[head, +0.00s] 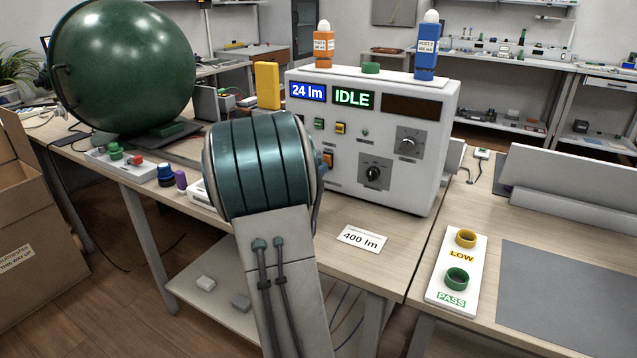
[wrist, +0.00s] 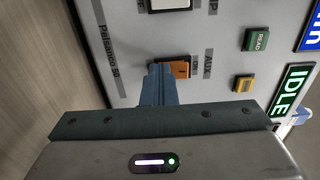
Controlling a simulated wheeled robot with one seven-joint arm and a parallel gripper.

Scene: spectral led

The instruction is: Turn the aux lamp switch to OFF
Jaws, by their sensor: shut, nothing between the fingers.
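The aux lamp switch is an orange rocker (wrist: 181,69) beside the AUX label on the grey front panel in the wrist view. In the head view the orange rocker (head: 328,160) shows just past the right edge of my arm. My gripper (wrist: 160,72) is shut and empty, with its blue fingertips at one end of the rocker, touching it or very close. The fingertips cover part of the switch, and I cannot tell its position. In the head view my arm hides the gripper.
The control box (head: 433,150) has a green button (wrist: 256,40), a yellow button (wrist: 244,84), a lower dial (head: 373,173) and an upper dial (head: 408,141) near the switch. Its displays read 24 lm and IDLE. A 400 lm card (head: 362,238) lies on the table in front.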

